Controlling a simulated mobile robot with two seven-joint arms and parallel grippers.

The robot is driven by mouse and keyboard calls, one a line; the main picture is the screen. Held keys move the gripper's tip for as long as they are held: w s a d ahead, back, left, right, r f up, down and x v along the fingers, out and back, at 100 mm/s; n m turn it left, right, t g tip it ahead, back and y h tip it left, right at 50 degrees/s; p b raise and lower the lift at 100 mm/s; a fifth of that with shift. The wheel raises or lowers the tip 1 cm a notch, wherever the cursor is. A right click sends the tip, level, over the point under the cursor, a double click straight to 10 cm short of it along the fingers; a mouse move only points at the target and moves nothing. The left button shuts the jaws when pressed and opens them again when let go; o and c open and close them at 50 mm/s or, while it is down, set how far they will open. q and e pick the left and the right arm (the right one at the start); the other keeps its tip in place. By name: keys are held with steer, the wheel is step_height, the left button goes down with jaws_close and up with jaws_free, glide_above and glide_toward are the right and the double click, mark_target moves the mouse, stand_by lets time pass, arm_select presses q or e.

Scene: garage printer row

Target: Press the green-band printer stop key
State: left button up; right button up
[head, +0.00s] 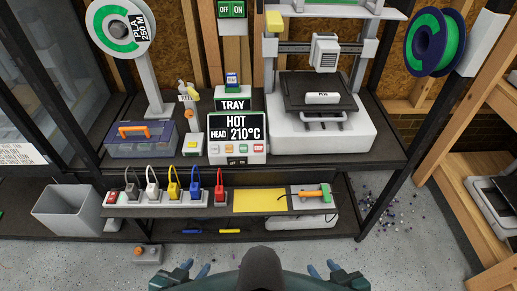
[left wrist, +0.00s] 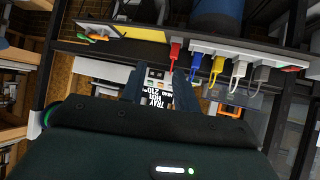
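The printer (head: 320,130) stands on the bench at centre right. Its control box (head: 237,135) to the left has a green band and reads "HOT HEAD 210°C". A row of small keys lies below the display, with the red stop key (head: 258,149) at the right end. In the left wrist view the panel (left wrist: 157,97) appears upside down between the fingers; I cannot single out the stop key there. My left gripper (head: 196,268) and right gripper (head: 323,268) are low in the head view, in front of the bench and apart from the panel. Both are open and empty.
A lower shelf in front holds a power strip (head: 166,198) with coloured plugs, a yellow sheet (head: 259,201) and an orange-green tool (head: 310,192). A blue toolbox (head: 141,139) sits left of the panel. A grey bin (head: 72,211) stands left. A button box (head: 148,254) lies on the floor.

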arm_select(q)
jaws_close()
stand_by(1.4)
